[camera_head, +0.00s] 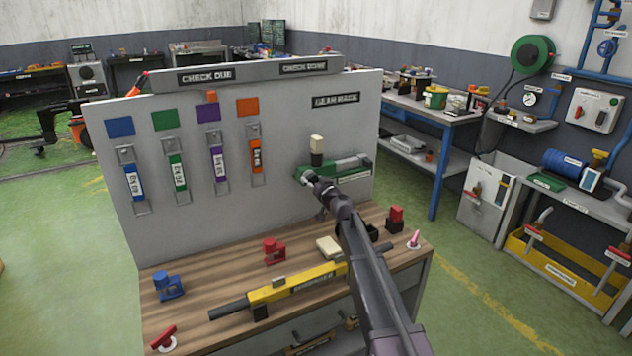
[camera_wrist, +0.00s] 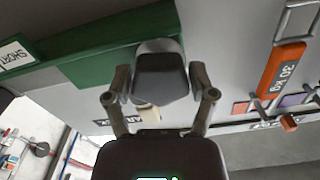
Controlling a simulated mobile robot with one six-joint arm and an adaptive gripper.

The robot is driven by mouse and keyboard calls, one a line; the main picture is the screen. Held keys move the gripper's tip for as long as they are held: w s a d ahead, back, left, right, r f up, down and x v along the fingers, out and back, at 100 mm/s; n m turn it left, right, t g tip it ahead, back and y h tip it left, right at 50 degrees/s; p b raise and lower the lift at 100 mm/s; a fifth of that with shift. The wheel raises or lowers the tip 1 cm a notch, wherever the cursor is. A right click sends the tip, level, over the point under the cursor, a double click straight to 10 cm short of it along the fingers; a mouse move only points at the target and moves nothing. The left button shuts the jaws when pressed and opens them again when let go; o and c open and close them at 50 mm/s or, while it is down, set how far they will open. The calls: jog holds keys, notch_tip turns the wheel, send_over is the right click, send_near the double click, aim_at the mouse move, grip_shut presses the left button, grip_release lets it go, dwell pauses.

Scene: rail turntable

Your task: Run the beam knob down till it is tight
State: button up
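The green beam (camera_head: 346,172) is fixed across the upright panel, under the GEAR RACK sign. It also crosses the top of the wrist view (camera_wrist: 100,60), with a white label at its left end. A dark grey rounded knob (camera_wrist: 160,78) stands out in front of the beam. In the head view my gripper (camera_head: 312,180) reaches the beam's left end, and the arm partly hides the spot. The knob's seat is hidden.
A cream-topped block (camera_head: 317,146) stands on the beam. Coloured hanging tags (camera_head: 256,156) line the panel to the left. The bench below holds a yellow bar (camera_head: 295,283), a red clamp (camera_head: 274,252), a blue clamp (camera_head: 169,286) and a red handle (camera_head: 164,337).

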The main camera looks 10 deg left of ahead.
jog(key=shift+w+d, duration=0.1)
jog(key=shift+d, duration=0.25)
jog(key=shift+c, duration=0.2)
jog(key=shift+a, duration=0.25)
jog(key=shift+m, duration=0.3)
